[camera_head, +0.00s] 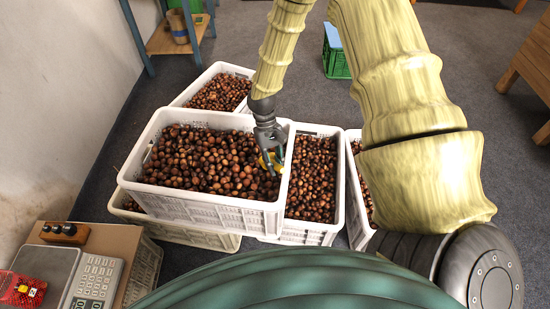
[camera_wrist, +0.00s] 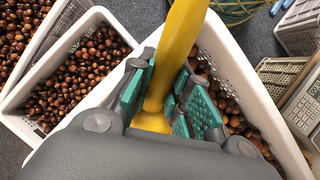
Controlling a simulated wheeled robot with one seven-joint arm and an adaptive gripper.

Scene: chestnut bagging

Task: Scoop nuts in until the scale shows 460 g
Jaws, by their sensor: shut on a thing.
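My gripper (camera_head: 268,150) is over the right side of the large front white crate (camera_head: 205,205), which is full of brown nuts (camera_head: 200,158). In the wrist view my gripper (camera_wrist: 165,100) has its teal pads shut on the yellow handle of a scoop (camera_wrist: 183,38). In the head view only small yellow parts of the scoop (camera_head: 264,163) show, low near the nuts. Its bowl and any load are hidden. The scale (camera_head: 97,277) is at the lower left, with a red bag (camera_head: 21,289) on its pan. No weight reading is legible.
Other nut-filled crates stand behind and to the right (camera_head: 330,130). A wooden block with black knobs (camera_head: 63,232) sits behind the scale. A green crate (camera_head: 336,62) is on the far floor. A wooden piece of furniture (camera_head: 528,60) stands at the right; a wall (camera_head: 50,110) is left.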

